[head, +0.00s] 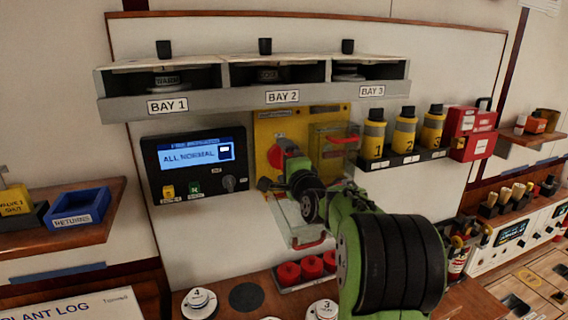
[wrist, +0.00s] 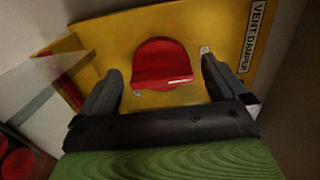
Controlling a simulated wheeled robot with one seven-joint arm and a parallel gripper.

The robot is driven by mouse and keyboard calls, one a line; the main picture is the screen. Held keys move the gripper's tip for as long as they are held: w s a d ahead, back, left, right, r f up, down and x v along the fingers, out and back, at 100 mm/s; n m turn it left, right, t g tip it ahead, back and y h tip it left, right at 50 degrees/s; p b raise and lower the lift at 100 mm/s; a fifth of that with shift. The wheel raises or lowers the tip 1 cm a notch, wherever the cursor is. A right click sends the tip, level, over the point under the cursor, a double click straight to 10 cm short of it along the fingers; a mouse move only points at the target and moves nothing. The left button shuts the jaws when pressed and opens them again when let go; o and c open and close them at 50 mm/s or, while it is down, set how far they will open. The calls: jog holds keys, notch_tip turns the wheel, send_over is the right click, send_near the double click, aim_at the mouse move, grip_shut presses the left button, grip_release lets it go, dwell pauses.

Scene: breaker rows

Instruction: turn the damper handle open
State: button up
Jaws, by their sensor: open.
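The damper handle is a red rounded knob with a raised grip bar. It shows in the wrist view (wrist: 162,64) on a yellow plate (wrist: 120,36) labelled VENT DAMPER. In the head view the red handle (head: 277,157) sits at the left of the yellow plate (head: 268,124), partly hidden by my arm. My gripper (wrist: 158,85) is open, with one finger on each side of the red handle in the wrist view. Whether either finger touches it I cannot tell. In the head view my gripper (head: 272,184) is in front of the plate's lower left.
A clear cover (head: 332,138) with a red edge is at the plate's right. A black panel (head: 193,165) reading ALL NORMAL is to the left. A shelf (head: 225,102) with three bays hangs above. Red knobs (head: 312,267) lie below, and yellow canisters (head: 404,133) stand right.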

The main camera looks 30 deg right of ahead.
jog(key=b+v, duration=0.1)
jog(key=v, duration=0.6)
jog(key=shift+a, duration=0.1)
